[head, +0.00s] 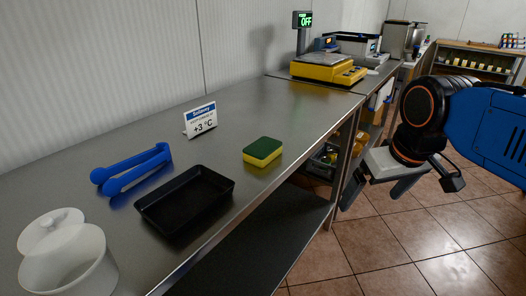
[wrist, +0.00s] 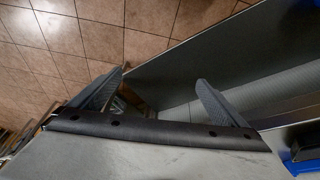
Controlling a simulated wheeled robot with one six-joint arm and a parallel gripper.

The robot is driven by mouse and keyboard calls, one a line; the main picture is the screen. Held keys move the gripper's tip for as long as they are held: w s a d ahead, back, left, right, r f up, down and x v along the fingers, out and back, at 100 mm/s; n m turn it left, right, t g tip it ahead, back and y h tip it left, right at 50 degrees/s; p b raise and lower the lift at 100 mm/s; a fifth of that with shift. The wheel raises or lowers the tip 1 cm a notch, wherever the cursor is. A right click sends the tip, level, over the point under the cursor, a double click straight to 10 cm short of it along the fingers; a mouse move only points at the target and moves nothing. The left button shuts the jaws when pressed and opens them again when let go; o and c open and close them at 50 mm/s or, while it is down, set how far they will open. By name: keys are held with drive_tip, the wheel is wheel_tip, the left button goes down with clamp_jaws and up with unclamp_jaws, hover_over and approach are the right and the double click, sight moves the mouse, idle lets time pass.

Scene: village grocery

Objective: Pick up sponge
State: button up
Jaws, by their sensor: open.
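The sponge (head: 263,152) is yellow with a dark green top. It lies flat on the steel counter (head: 240,118), near its front edge, in the head view. My gripper (head: 372,194) hangs over the floor to the right of the counter, apart from the sponge. In the wrist view my gripper (wrist: 160,85) shows two grey fingers spread wide with nothing between them. I cannot make out the sponge in the wrist view.
A black tray (head: 228,186), blue tongs (head: 133,168), a white pot (head: 68,262) and a small sign (head: 200,119) stand on the counter left of the sponge. A yellow scale (head: 325,70) stands farther back. The counter around the sponge is clear. A lower shelf (head: 262,240) runs underneath.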

drive_tip(key=w+a+r+n+g, duration=0.2)
drive_tip(key=w+a+r+n, duration=0.2)
drive_tip(key=w+a+r, duration=0.7)
drive_tip(key=n+g, duration=0.2)
drive_tip(key=n, duration=0.2)
approach(263, 146)
wheel_tip(263, 146, down, 9)
drive_tip(key=shift+a+f, duration=0.1)
drive_tip(key=shift+f, duration=0.05)
drive_tip(key=c, duration=1.2)
wheel_tip(263, 146, up, 10)
